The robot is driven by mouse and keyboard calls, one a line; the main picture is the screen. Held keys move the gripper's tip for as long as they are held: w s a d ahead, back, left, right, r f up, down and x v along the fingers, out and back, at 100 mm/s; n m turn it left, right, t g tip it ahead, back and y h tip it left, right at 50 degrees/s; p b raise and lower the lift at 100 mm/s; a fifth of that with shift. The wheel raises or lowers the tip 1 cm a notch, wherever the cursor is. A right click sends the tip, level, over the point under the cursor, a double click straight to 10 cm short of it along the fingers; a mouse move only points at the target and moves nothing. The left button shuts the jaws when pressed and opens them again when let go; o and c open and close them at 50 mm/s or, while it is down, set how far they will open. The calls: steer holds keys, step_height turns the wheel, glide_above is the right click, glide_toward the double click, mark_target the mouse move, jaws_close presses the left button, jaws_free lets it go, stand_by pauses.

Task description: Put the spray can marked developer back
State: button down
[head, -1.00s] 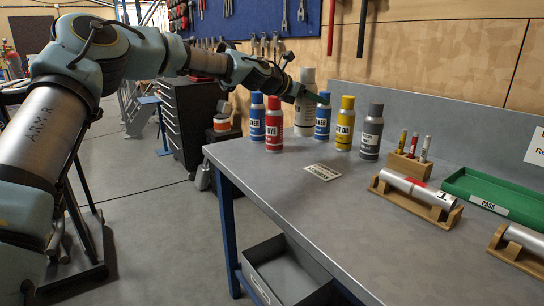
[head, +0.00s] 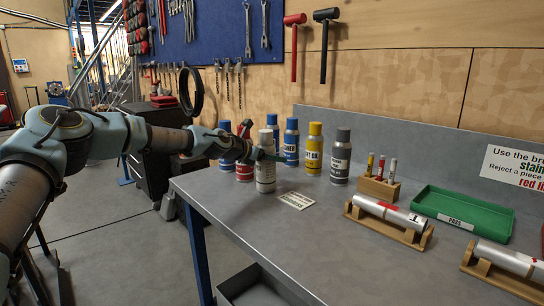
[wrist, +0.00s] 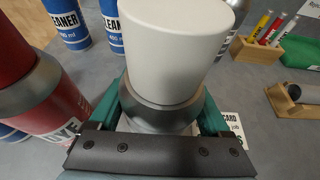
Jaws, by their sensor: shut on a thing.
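My gripper (head: 264,156) is shut around a white-capped spray can (head: 265,172), which stands upright between the teal fingers. In the wrist view my gripper (wrist: 163,112) grips this can (wrist: 180,50) around its grey shoulder. Its label cannot be read, so I cannot tell whether it says developer. It is at the near side of the can group, over the table's left part. I cannot tell whether its base touches the table. A red can marked DYE (wrist: 38,85) is close on its left in the wrist view, and also shows in the head view (head: 244,169).
Behind are blue cleaner cans (head: 291,145), a yellow oil can (head: 313,150) and a grey can (head: 340,158). A small card (head: 297,201) lies in front. A marker block (head: 378,189), a tube on a stand (head: 388,213) and a green tray (head: 465,215) are right.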

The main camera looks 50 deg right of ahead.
steer(key=shift+f, duration=0.1)
steer(key=shift+f, duration=0.15)
jaws_free()
steer(key=b+v, duration=0.3)
steer(key=v, duration=0.9)
steer(key=shift+a, duration=0.1)
stand_by(0.4)
